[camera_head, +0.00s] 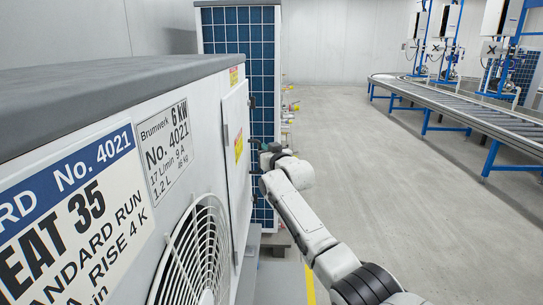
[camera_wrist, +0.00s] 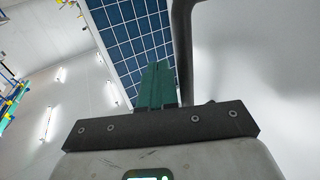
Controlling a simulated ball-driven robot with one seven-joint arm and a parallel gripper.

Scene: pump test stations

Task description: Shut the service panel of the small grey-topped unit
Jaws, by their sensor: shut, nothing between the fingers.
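The small grey-topped unit (camera_head: 120,95) fills the left of the head view. Its white service panel (camera_head: 236,180), with a yellow and red label, is at the far end of its front face. The panel stands close to the face; its far edge seems to stick out slightly, but I cannot tell how wide any gap is. My gripper (camera_head: 264,150) is beside the panel's far edge, partly hidden by my wrist. In the wrist view its green fingers (camera_wrist: 157,85) are together and empty, next to a dark bar-like handle (camera_wrist: 183,50) on a white surface. Contact is unclear.
A tall unit with a blue grid face (camera_head: 245,40) stands just beyond the panel. A roller conveyor (camera_head: 450,115) with blue legs runs along the right. The grey floor (camera_head: 370,180) between is clear. A round fan grille (camera_head: 195,255) is on the near unit's face.

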